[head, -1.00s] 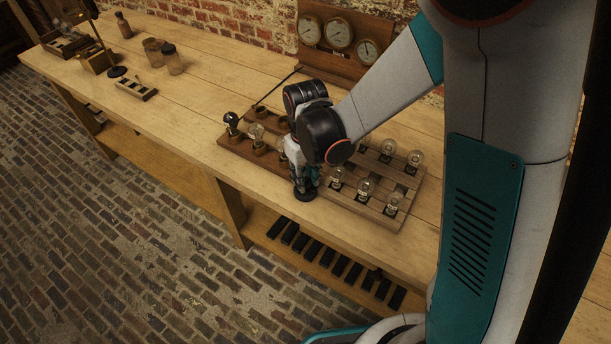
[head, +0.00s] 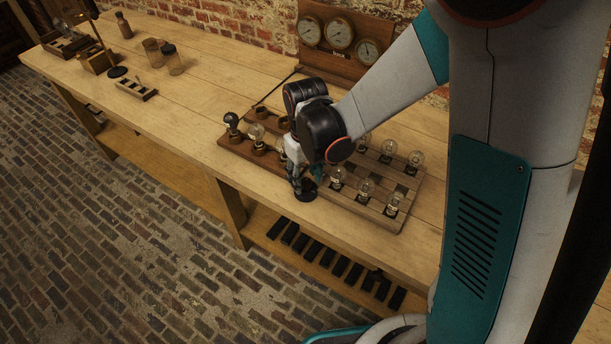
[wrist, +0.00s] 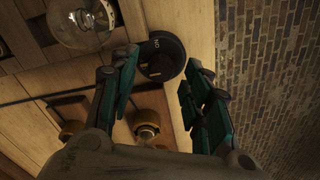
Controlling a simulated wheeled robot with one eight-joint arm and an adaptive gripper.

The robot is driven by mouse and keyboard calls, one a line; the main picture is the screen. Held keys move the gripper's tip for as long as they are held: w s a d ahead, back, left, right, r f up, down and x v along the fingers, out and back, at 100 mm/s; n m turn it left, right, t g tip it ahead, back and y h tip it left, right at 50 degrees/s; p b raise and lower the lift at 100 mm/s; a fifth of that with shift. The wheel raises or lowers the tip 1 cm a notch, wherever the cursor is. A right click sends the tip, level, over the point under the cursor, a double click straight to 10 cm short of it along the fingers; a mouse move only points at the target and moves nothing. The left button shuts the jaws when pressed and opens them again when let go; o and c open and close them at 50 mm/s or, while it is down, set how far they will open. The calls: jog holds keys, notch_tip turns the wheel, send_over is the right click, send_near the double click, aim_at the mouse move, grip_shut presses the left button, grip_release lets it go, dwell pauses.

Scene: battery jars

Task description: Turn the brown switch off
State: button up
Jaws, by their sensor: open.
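A dark round switch (head: 306,194) stands on the table's front edge, between the two bulb boards. In the wrist view the switch (wrist: 160,52) shows a raised bar and the lettering "ON" on its top. Its colour looks dark brown to black. My gripper (head: 298,182) is low over the switch and partly hides it in the head view. In the wrist view my gripper (wrist: 160,72) is open, one finger on each side of the near part of the switch. I cannot tell whether a finger touches it.
A board with bulbs (head: 232,150) lies left of my gripper and another bulb board (head: 405,205) lies right. A second dark disc (head: 117,72) sits far left near jars (head: 172,62). Gauges (head: 338,32) stand behind. The table between is clear.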

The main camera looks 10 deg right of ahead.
aim_at(306, 180)
notch_tip(306, 180, up, 12)
jog(key=shift+f, duration=0.25)
jog(key=shift+s, duration=0.1)
dwell(0.5)
jog(key=s+d+r+m+t, duration=0.5)
jog(key=s+d+r+t, duration=0.2)
jog(key=s+d, duration=0.6)
jog(key=shift+d+r, duration=0.6)
jog(key=shift+r, duration=0.4)
jog(key=shift+c, duration=1.1)
jog(key=shift+d, duration=0.15)
jog(key=shift+c, duration=0.2)
